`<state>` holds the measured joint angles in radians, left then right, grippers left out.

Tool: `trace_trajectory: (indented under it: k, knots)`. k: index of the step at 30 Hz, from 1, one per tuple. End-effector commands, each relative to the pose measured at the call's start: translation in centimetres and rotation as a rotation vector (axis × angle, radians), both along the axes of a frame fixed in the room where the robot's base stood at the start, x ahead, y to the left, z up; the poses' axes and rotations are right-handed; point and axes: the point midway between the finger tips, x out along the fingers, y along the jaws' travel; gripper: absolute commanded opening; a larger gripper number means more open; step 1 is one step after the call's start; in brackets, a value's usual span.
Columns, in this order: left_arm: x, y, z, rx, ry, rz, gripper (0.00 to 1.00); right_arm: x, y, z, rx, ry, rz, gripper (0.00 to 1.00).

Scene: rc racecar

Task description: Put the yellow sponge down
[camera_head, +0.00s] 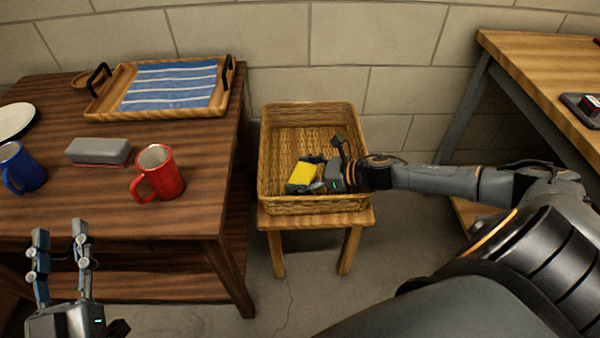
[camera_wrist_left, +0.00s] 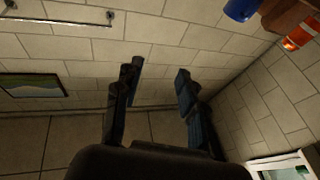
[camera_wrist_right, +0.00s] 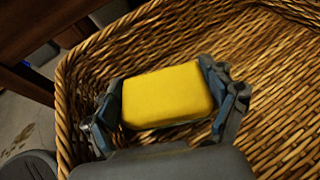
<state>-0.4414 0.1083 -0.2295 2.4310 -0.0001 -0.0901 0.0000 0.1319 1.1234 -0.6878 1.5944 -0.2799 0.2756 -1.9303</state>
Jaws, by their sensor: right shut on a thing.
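The yellow sponge (camera_head: 301,174) is between the fingers of my right gripper (camera_head: 318,172), over the inside of the wicker basket (camera_head: 268,141). In the right wrist view the sponge (camera_wrist_right: 166,95) sits between both fingertips, and my right gripper (camera_wrist_right: 168,98) is shut on it. The basket's woven wall (camera_wrist_right: 85,62) and floor show around it. I cannot tell whether the sponge touches the basket floor. My left gripper (camera_head: 60,245) is open and empty in front of the dark wooden table (camera_head: 190,222); its spread fingers also show in the left wrist view (camera_wrist_left: 156,85).
The basket stands on a small wooden stool (camera_head: 300,217). The dark table holds a red mug (camera_head: 165,176), a blue mug (camera_head: 25,170), a grey block (camera_head: 100,151), a white plate (camera_head: 14,120) and a tray (camera_head: 102,107) with a striped blue cloth (camera_head: 170,85). A workbench (camera_head: 545,72) stands right.

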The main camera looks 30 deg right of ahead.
Motion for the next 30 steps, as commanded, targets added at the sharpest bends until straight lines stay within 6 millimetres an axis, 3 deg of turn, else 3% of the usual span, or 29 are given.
trace_trajectory:
  k: [12,13,15,30]
  knots:
    - [-0.3,-0.1,1.2,-0.016,-0.064,-0.004,0.40,0.0,0.0,-0.3,0.001,0.001,0.000,0.62]
    - [-0.3,-0.1,1.2,-0.017,-0.064,-0.004,0.40,0.0,0.0,-0.3,0.001,0.001,0.000,0.86]
    - [-0.3,-0.1,1.2,-0.017,-0.063,-0.004,0.40,0.0,0.0,-0.3,0.001,0.001,0.000,1.00]
    - [-0.2,0.0,0.7,-0.010,-0.029,0.000,0.40,0.0,0.0,0.0,0.000,0.000,0.000,1.00]
